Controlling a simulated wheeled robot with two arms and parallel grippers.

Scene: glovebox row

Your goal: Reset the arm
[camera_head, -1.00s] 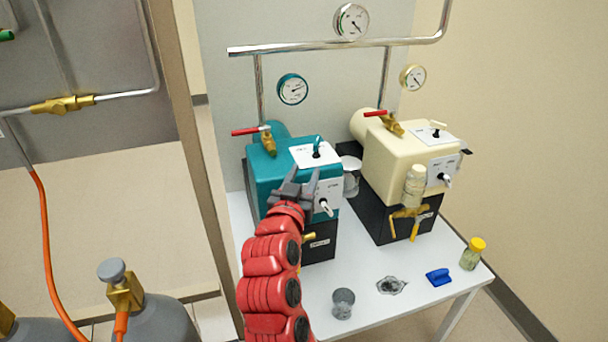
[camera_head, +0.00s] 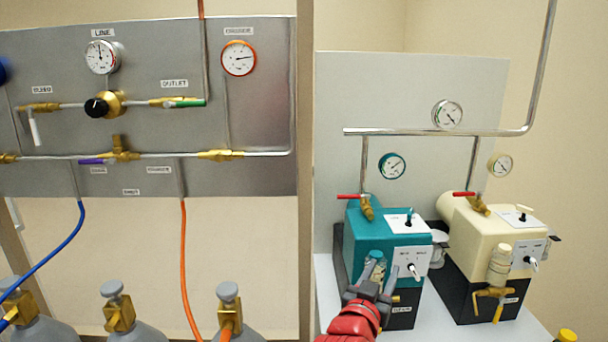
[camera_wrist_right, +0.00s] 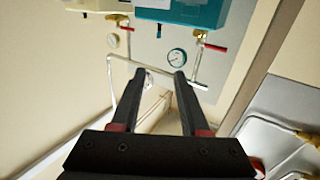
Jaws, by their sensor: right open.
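My right arm is red with a dark gripper (camera_head: 372,290). In the head view this gripper is in front of the teal pump box (camera_head: 372,232), near its front lower part. In the right wrist view the gripper (camera_wrist_right: 160,78) has its two dark fingers apart with nothing between them. The teal box also shows at the top of that view (camera_wrist_right: 195,12). Whether the gripper touches the box cannot be told. My left gripper is not in view.
A cream pump box (camera_head: 480,235) stands to the right on the white table (camera_head: 455,333). A pipe (camera_head: 440,131) with gauges runs above both. At left is a grey gas panel (camera_head: 60,130) with valves; below it are gas cylinders (camera_head: 140,331) and hoses.

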